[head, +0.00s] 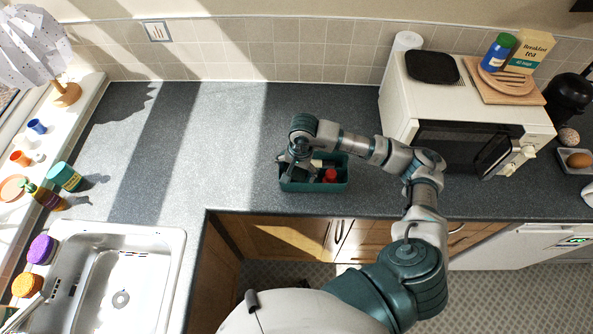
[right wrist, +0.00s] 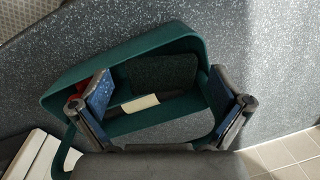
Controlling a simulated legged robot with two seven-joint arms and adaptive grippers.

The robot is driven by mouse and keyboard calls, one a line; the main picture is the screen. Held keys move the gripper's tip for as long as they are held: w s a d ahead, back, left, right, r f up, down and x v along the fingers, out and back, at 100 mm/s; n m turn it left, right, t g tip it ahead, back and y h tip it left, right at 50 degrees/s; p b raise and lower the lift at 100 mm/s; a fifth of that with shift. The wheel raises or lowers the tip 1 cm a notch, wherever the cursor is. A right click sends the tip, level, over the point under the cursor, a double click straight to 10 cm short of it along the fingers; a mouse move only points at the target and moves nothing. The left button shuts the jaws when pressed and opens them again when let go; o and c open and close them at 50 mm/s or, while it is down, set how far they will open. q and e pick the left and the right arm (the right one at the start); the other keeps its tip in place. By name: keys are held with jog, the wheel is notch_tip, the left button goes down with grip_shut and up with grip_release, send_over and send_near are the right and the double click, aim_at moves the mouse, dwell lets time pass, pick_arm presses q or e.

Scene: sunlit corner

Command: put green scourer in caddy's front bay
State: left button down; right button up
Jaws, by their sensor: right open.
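The dark green caddy (head: 315,187) stands on the worktop near its front edge; its rim also shows in the right wrist view (right wrist: 120,51). A flat, dark green, rough-faced piece (right wrist: 165,72), which looks like the scourer, lies inside the caddy in the bay on the worktop's front-edge side. My right gripper (head: 299,168) is over the left part of the caddy, pointing down. In the right wrist view its fingers (right wrist: 160,94) are spread wide with nothing between the pads. In the head view the gripper hides part of the caddy's inside. My left gripper is not in view.
The caddy also holds a red item (head: 331,175) and a cream piece (right wrist: 140,103). A microwave (head: 455,95) stands to the right and a sink (head: 120,265) lies at the lower left. The worktop (head: 225,140) left of the caddy is clear.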

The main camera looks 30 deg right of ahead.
aim_at(299, 175)
jog(key=shift+a+r+p, duration=0.1)
jog(key=shift+r+p, duration=0.25)
jog(key=shift+r, duration=0.1)
jog(key=shift+a+r+p, duration=0.1)
jog(key=shift+r+p, duration=0.4)
jog(key=shift+p, duration=0.1)
notch_tip(299, 175, up, 11)
jog(key=d+b, duration=0.1)
jog(key=b, duration=0.1)
jog(key=shift+s+d+r+b, duration=0.15)
jog(key=shift+s+b, duration=0.15)
jog(key=shift+b, duration=0.05)
